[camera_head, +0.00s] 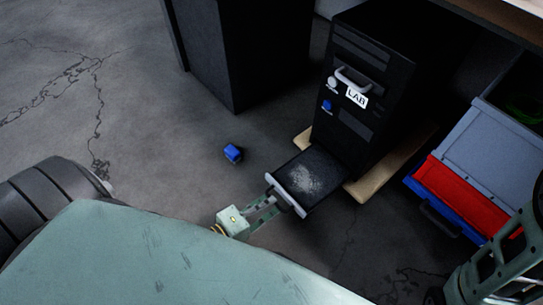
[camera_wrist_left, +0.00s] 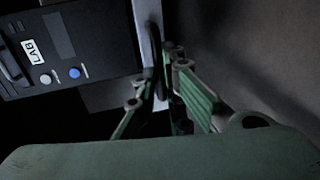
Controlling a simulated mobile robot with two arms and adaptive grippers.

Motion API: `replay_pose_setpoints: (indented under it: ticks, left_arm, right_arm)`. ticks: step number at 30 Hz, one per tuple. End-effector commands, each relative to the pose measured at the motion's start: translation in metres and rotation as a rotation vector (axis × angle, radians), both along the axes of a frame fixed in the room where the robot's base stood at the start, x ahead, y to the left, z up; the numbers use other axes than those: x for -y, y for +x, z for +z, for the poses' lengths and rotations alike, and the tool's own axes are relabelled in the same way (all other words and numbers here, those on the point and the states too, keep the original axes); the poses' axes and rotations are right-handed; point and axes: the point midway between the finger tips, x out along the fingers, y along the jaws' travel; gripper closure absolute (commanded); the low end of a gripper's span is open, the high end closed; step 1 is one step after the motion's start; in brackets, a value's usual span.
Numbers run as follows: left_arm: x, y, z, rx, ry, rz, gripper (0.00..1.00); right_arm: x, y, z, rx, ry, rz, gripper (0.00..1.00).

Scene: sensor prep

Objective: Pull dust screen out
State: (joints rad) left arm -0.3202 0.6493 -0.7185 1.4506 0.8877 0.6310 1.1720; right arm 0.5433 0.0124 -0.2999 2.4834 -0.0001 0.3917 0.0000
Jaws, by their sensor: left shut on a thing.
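The dust screen (camera_head: 308,178) is a dark flat tray with pale dust on top. It sticks out from the bottom front of the black computer tower (camera_head: 362,95), and its inner end is hidden inside. Its light front edge also shows in the left wrist view (camera_wrist_left: 147,18), with a dark handle in front of it. My left gripper (camera_head: 276,201) is shut on the screen's front handle; in the left wrist view its fingers (camera_wrist_left: 164,75) close around the handle. My right arm shows at the lower right, but its gripper is not in view.
The tower stands on a wooden board (camera_head: 366,181) and has a LAB label (camera_head: 357,97). A red and blue container (camera_head: 463,196) is at right. A dark cabinet (camera_head: 225,50) stands behind. The left floor is mostly clear.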

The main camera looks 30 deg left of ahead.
Motion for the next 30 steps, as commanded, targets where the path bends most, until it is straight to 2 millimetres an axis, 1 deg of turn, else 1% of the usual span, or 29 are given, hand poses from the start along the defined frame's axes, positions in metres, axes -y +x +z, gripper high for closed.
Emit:
replay_pose_setpoints:
  ticks: [8, 9, 15, 25, 28, 30]
  left_arm:
    - [0.001, 0.0, 0.0, 0.001, -0.001, -0.001, 1.0]
    - [0.001, 0.0, 0.0, 0.001, -0.001, -0.001, 0.89]
    - [0.001, 0.0, 0.0, 0.001, 0.0, 0.0, 0.72]
    - [0.0, 0.0, 0.002, 0.001, 0.0, 0.0, 0.72]
    - [0.0, 0.0, 0.009, 0.002, -0.001, 0.001, 0.72]
    - [0.0, 0.0, 0.018, 0.001, -0.001, 0.0, 0.72]
  right_arm:
    - [0.0, 0.0, 0.0, -0.001, -0.002, -0.002, 1.0]
    - [0.0, 0.0, 0.0, -0.001, -0.003, -0.002, 1.0]
    - [0.0, -0.001, 0.001, 0.001, -0.002, -0.002, 1.0]
    - [0.0, -0.003, 0.001, 0.006, -0.005, -0.004, 1.0]
    - [0.0, -0.002, 0.001, 0.005, -0.004, -0.003, 1.0]
    - [0.0, -0.002, 0.001, 0.004, -0.003, -0.003, 1.0]
